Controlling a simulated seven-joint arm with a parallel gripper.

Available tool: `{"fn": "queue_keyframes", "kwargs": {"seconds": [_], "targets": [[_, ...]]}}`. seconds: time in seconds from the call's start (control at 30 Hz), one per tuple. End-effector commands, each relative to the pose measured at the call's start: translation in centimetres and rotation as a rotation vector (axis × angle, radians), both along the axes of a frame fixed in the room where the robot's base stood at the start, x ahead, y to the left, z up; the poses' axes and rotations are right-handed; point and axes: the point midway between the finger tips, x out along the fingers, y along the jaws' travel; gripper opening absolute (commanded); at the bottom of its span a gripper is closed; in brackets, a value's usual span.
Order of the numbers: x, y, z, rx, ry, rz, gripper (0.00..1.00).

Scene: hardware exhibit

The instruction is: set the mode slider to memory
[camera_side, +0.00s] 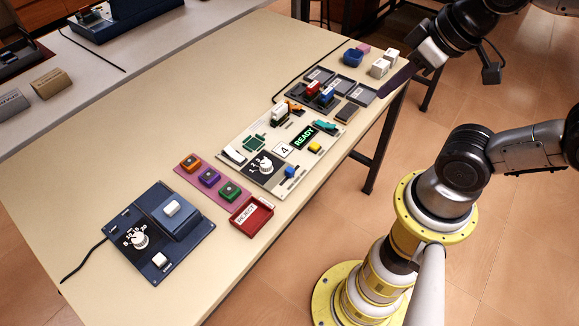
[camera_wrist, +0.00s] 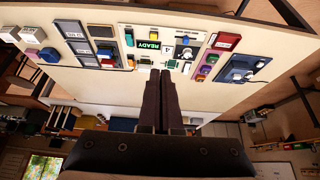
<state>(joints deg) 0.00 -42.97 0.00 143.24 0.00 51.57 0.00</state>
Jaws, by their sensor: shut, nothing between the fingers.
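The exhibit board (camera_side: 230,137) lies flat mid-table, with a green READY display (camera_side: 304,137), a dial (camera_side: 266,167), a "4" card and small coloured parts. A blue block (camera_side: 291,171) at its near edge looks like a slider cap; its labels are too small to read, so I cannot confirm it is the mode slider or tell its setting. The board also shows in the wrist view (camera_wrist: 172,64). My gripper (camera_side: 382,94) is shut and empty, held up at the table's right end, apart from the board. Its dark fingers (camera_wrist: 161,73) show in the wrist view.
A sectioned dark tray (camera_side: 346,85) and white blocks (camera_side: 380,67) stand near my gripper. Left of the board are a pink strip with coloured buttons (camera_side: 209,178), a red REJECT tray (camera_side: 265,222) and a blue dial box (camera_side: 184,240). The table's near-left surface is clear.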

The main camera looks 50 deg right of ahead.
Motion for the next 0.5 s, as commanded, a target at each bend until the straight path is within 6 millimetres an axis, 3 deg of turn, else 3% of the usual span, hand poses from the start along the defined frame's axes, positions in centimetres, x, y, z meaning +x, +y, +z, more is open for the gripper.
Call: {"fn": "queue_keyframes", "kwargs": {"seconds": [0.03,0.13,0.27,0.5], "targets": [[0.0,0.0,0.0,0.001,0.0,-0.003,0.11],[0.3,0.0,0.4,0.018,-0.015,-0.034,0.29],[2.6,0.2,1.6,0.049,-0.01,-0.077,0.52],[8.3,2.0,0.5,0.076,0.121,-0.094,0.53]]}}
